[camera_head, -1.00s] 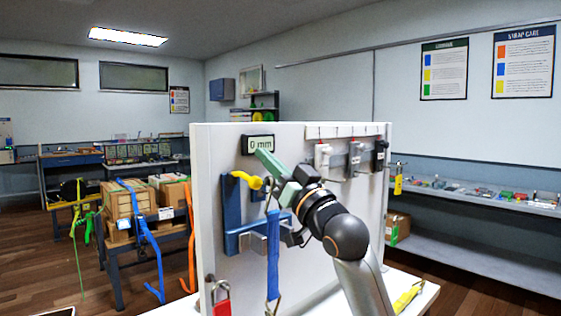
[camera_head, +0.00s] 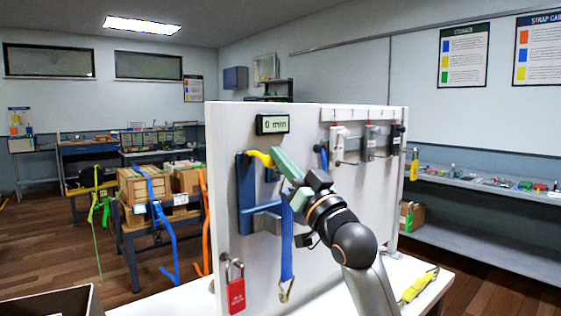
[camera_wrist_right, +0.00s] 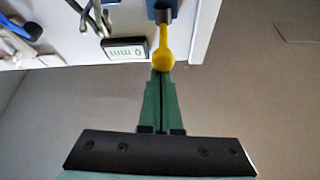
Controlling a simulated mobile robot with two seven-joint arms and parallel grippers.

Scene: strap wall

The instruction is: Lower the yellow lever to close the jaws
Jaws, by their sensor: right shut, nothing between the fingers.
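The yellow lever (camera_head: 258,157) sticks out to the right from the top of a blue upright fixture (camera_head: 245,195) on the white board. Its round knob (camera_wrist_right: 163,60) shows in the right wrist view, at the tips of my fingers. My right gripper (camera_head: 276,154) is shut and empty, its green fingertips touching or very close to the knob; I cannot tell which. A blue-grey jaw bar (camera_head: 264,210) projects from the fixture lower down, partly hidden by a hanging blue strap (camera_head: 287,240) and my arm. My left gripper is not in view.
A display (camera_head: 273,124) above the lever reads 0 mm. A red padlock (camera_head: 236,288) hangs at the board's lower left. Several hooks and devices (camera_head: 370,143) line the board's upper right. A yellow strap (camera_head: 418,286) lies on the white table (camera_head: 436,292).

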